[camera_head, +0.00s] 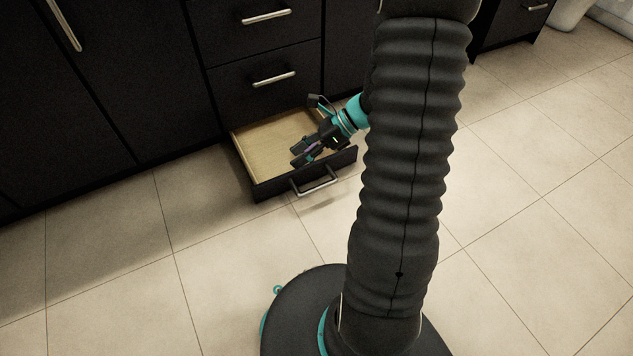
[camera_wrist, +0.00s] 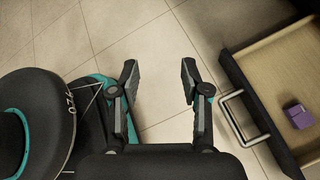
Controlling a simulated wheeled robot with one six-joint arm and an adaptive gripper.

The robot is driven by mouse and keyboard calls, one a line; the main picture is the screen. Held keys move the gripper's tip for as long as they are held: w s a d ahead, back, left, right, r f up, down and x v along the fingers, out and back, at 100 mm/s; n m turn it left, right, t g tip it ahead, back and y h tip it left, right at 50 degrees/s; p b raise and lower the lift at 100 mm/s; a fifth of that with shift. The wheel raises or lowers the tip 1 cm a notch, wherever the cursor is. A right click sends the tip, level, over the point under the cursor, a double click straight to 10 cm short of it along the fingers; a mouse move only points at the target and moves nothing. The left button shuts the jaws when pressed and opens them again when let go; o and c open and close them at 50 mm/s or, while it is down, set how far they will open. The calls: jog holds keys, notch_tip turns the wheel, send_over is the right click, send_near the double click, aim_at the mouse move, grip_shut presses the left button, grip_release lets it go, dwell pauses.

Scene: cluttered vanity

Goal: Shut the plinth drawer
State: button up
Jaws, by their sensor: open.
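The plinth drawer (camera_head: 265,187) is the lowest drawer. It stands pulled out from the dark cabinet, with a pale wooden inside and a black front. Its metal bar handle (camera_head: 316,184) faces the room. In the wrist view the drawer (camera_wrist: 262,62) is at the right, with its handle (camera_wrist: 236,120) right of my fingers. My gripper (camera_head: 297,156) overlaps the drawer's front edge in the head view. In the wrist view my gripper (camera_wrist: 159,70) is open and empty, with floor tiles between its fingers. It is apart from the handle there.
A small purple box (camera_wrist: 299,116) lies inside the drawer. Two shut drawers with bar handles (camera_head: 273,79) are above it, and cabinet doors (camera_head: 75,100) stand to the left. My round base is close in front. The tiled floor (camera_head: 120,250) left of the drawer is clear.

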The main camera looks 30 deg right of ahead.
aim_at(321, 189)
jog(key=d+f+m+t+h, duration=0.1)
jog(key=d+f+m+t, duration=0.3)
jog(key=f+m, duration=0.4)
jog(key=s+d+f+m+t+h, duration=0.1)
jog(key=d+f+m+t, duration=0.3)
jog(key=f+m, duration=0.5)
jog(key=d+f+m+t+h, duration=0.2)
jog(key=d+f+m+t, duration=0.2)
jog(key=f, duration=1.1)
jog(key=shift+s+d+m+t+p, duration=0.2)
jog(key=shift+d+m, duration=0.75)
jog(key=shift+m, duration=0.4)
jog(key=shift+s+d+m+t+p, duration=0.1)
jog(key=shift+s+d+m+p, duration=0.1)
jog(key=shift+d+m, duration=0.95)
jog(key=x, duration=1.3)
jog(key=shift+w+a+f+b, duration=0.15)
jog(key=shift+w+a+b, duration=0.1)
jog(key=shift+a+b, duration=0.1)
grip_shut()
